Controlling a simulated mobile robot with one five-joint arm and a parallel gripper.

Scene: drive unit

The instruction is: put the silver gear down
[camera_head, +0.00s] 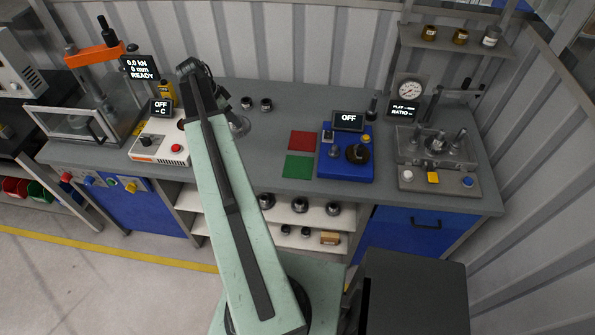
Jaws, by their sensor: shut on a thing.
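My pale green arm reaches up over the bench's left half. My gripper (229,112) is small and partly hidden behind the arm's upper end, pointing down. It is shut on the silver gear (240,126), a grey metal disc just right of the arm. I cannot tell whether the gear touches the grey bench top (270,135) or hangs a little above it.
Two dark round parts (256,104) stand behind the gear. A red square (302,140) and a green square (298,167) lie to the right, beside a blue machine (345,165). A white heater box (158,146) stands left. Bare bench lies between.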

